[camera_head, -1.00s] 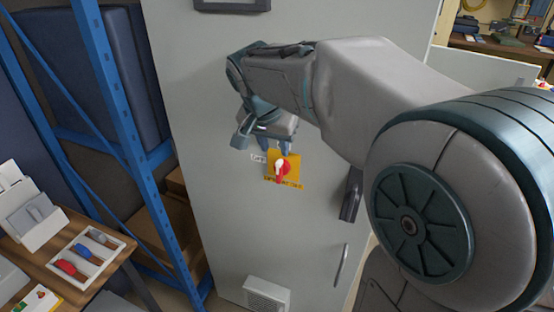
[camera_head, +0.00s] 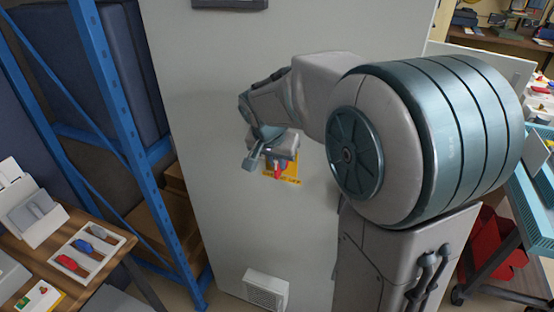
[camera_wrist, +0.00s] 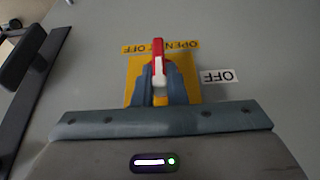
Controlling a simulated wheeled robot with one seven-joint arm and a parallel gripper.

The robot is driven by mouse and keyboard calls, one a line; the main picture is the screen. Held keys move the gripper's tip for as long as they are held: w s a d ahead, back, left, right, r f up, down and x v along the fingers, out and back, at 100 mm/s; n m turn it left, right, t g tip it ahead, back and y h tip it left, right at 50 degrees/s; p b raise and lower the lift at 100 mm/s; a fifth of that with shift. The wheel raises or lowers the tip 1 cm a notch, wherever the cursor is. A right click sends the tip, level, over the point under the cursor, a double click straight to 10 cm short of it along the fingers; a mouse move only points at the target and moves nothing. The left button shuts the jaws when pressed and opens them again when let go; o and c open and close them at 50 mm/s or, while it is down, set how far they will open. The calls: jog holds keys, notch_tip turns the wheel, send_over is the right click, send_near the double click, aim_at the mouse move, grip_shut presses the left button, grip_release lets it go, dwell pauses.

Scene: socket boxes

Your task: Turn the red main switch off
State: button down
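The red main switch (camera_wrist: 159,55) is a red handle with a white face on a yellow plate (camera_wrist: 131,72) on a grey cabinet door. In the head view the switch (camera_head: 280,172) is partly hidden by my gripper, and its red end points down. My gripper (camera_wrist: 160,72) has its two blue-grey fingers on either side of the handle, close against it, and looks shut on it. In the head view my gripper (camera_head: 281,160) is right at the plate. A white label reading OFF (camera_wrist: 219,76) shows upside down beside the plate in the wrist view.
The grey cabinet (camera_head: 215,200) fills the middle, with a vent box (camera_head: 266,290) low on it. A blue rack (camera_head: 110,90) stands left. A tray of tools (camera_head: 90,250) lies on a table at lower left. A blue cart (camera_head: 535,205) is at right.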

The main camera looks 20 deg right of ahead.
jog(key=shift+w+a, duration=0.1)
dwell(0.3)
jog(key=n+g+h, duration=0.1)
jog(key=g+h, duration=0.1)
jog(key=h, duration=0.2)
jog(key=w+a+f+n+g+h, duration=0.1)
jog(key=g+h, duration=0.1)
jog(key=h, duration=0.2)
jog(key=a+f+n+g+h+b, duration=0.1)
jog(key=g+h, duration=0.2)
jog(key=h, duration=0.1)
jog(key=shift+w, duration=0.15)
jog(key=shift+f+n+g+h, duration=0.2)
jog(key=shift+n+g+h, duration=0.35)
jog(key=shift+h, duration=0.85)
jog(key=shift+d+n, duration=0.1)
jog(key=shift+n, duration=0.15)
jog(key=c, duration=1.5)
grip_release()
jog(key=shift+o, duration=0.2)
